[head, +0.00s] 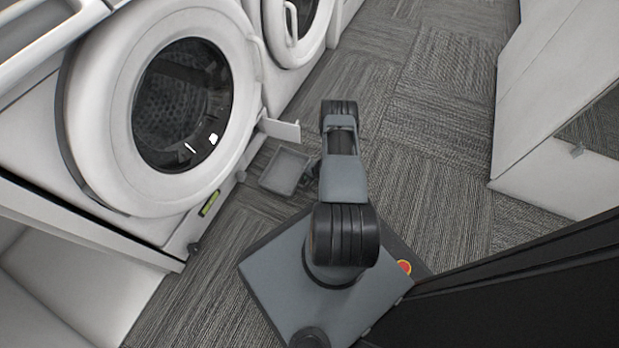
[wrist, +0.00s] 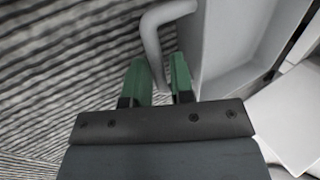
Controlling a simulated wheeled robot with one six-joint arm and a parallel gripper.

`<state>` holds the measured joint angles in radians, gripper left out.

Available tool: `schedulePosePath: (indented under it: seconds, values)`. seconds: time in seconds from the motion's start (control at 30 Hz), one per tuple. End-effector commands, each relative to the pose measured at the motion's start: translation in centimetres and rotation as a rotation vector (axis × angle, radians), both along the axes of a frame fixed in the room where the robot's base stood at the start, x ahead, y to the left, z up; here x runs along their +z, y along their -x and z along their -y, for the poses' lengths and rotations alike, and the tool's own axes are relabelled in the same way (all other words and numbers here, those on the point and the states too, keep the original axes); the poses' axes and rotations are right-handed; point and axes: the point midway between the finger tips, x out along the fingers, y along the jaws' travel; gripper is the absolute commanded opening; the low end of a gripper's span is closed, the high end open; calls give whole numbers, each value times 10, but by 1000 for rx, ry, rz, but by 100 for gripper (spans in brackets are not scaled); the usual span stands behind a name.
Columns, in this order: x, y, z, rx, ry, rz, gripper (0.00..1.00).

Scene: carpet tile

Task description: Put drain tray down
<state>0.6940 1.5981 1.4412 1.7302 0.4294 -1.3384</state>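The drain tray (head: 285,169) is a shallow grey rectangular tray with a raised rim. In the head view it is left of my arm, in front of the washing machine. I cannot tell whether its underside touches the carpet. In the wrist view its light grey wall (wrist: 218,40) is at the upper right, and its bent grey handle (wrist: 153,42) runs down between my green fingertips. My gripper (wrist: 160,72) is shut on that handle. In the head view the fingers are mostly hidden by my arm.
A white front-loading washing machine (head: 105,110) stands at the left, with a small white flap (head: 279,129) open by the tray. Another machine (head: 296,30) stands behind it. A white cabinet (head: 555,90) is at the right. The carpet (head: 440,150) between is clear.

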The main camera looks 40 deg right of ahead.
Motion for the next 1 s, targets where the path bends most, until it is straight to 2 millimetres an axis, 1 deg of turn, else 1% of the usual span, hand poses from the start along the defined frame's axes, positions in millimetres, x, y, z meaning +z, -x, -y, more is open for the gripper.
schedulePosePath:
  seconds: [0.03, 0.3, 0.4, 0.53, 0.67, 0.77, 0.87, 0.97, 1.0]
  values:
    - [12, 2, 3, -3, 1, 2, 22]
    - [60, 22, 14, -4, 1, 2, 22]
    - [74, 29, 17, -2, 1, 2, 22]
    - [89, 36, 21, -2, 1, 2, 22]
    - [99, 39, 23, 2, 1, 4, 22]
    - [117, 30, 24, 27, 4, 18, 22]
    - [155, 5, 20, 91, 9, 54, 22]
    - [215, -28, 4, 198, 10, 97, 22]
    - [242, -39, -7, 249, 9, 112, 22]
